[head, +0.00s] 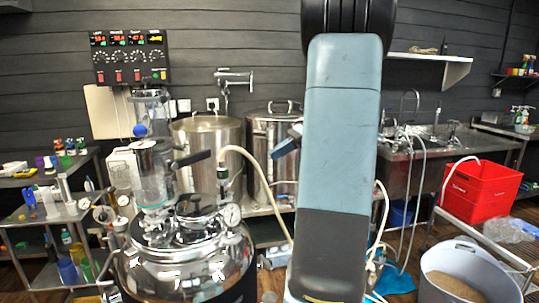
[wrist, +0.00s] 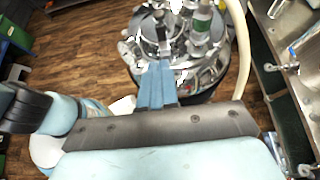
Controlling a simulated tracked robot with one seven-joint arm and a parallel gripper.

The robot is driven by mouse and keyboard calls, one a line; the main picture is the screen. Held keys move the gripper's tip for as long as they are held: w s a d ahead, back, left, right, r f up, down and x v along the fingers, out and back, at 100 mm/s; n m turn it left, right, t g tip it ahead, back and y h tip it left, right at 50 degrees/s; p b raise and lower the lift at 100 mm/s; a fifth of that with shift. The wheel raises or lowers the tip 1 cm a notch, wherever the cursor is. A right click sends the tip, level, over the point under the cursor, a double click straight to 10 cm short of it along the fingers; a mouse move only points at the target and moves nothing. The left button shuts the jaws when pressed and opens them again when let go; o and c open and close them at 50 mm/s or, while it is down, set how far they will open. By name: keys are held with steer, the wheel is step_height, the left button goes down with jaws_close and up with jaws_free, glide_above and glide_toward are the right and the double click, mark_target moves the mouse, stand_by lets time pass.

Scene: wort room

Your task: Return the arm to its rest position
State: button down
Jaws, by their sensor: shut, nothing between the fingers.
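My arm rises through the middle of the head view, with a wide pale blue link facing the camera. My gripper shows in the wrist view (wrist: 158,72) as two blue fingers lying together, with nothing between them. In the head view a small blue part to the left of the arm seems to be the gripper's fingers (head: 286,146). In the wrist view the fingers point toward the shiny steel vessel (wrist: 190,50); I cannot tell the gap between them. The arm hides what is behind it.
The steel pressure vessel (head: 185,262) with valves and gauges stands at front left. Behind it are two steel kettles (head: 208,150), a hose (head: 262,185) and a wall control panel (head: 130,57). A red crate (head: 480,190) and grain bucket (head: 470,268) stand right. Wooden floor (wrist: 85,40) is clear left of the vessel.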

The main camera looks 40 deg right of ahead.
steer(key=s+a+n+g+h, duration=0.1)
steer(key=s+a+n+h, duration=0.3)
steer(key=a, duration=0.4)
steer(key=s+a+n+g+h, duration=0.25)
steer(key=a+n, duration=0.25)
steer(key=a, duration=0.4)
steer(key=s+a+n+t+h, duration=0.4)
steer(key=s+a+n, duration=0.3)
steer(key=s+n, duration=0.4)
steer(key=shift+s+f+n+t+h, duration=0.2)
steer(key=shift+s+n+t+h, duration=0.2)
steer(key=shift+n, duration=0.8)
